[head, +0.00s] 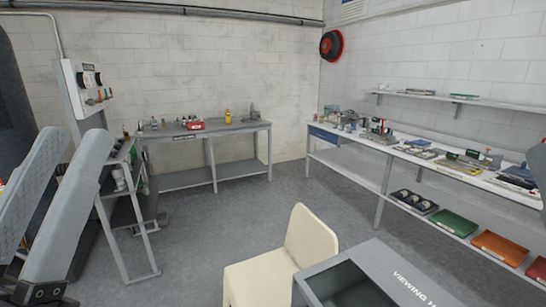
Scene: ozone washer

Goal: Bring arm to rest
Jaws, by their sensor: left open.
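My left gripper (74,145) is large and close at the left edge of the head view. Its two thick grey fingers point up and stand apart, with nothing between them. It is open and empty, in front of the grey side stand at the left. A rounded grey shape (537,165) is cut off by the right edge; I cannot tell whether it is part of my right arm. My right gripper does not show.
A cream chair (285,262) and a viewing cabinet (408,283) stand at the front. A workbench (240,127) is at the back wall. A long bench (345,137) with shelves and coloured trays runs along the right wall. The middle floor (240,220) is clear.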

